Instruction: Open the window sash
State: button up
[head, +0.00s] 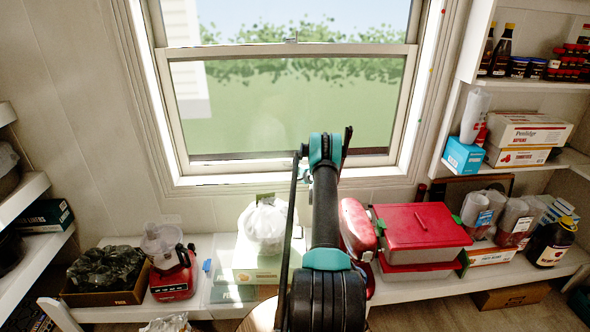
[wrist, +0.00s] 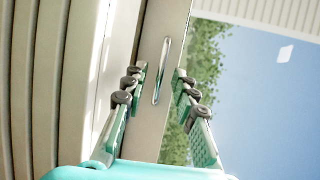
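The window's lower sash (head: 290,104) is a pale frame around a large pane. Its top rail has a small latch (head: 291,39) at the middle. In the wrist view a pale rail (wrist: 178,20) carries a slim metal handle (wrist: 161,72). My gripper (wrist: 160,72) is open, with its green, dark-tipped fingers on either side of the handle; I see no clear contact. In the head view my arm reaches up to the lower part of the window, and my gripper hides part of the bottom rail. I cannot tell whether the sash is raised slightly.
A low shelf (head: 400,289) runs below the window. It bears a red food processor (head: 173,275), a bagged item (head: 267,226), red-lidded bins (head: 421,226) and jars. Side shelves with boxes and bottles stand left and right. The space before the window above the shelf is mostly clear.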

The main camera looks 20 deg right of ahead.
grip_shut()
dwell(0.3)
notch_tip(320, 180, up, 14)
dwell(0.4)
grip_release()
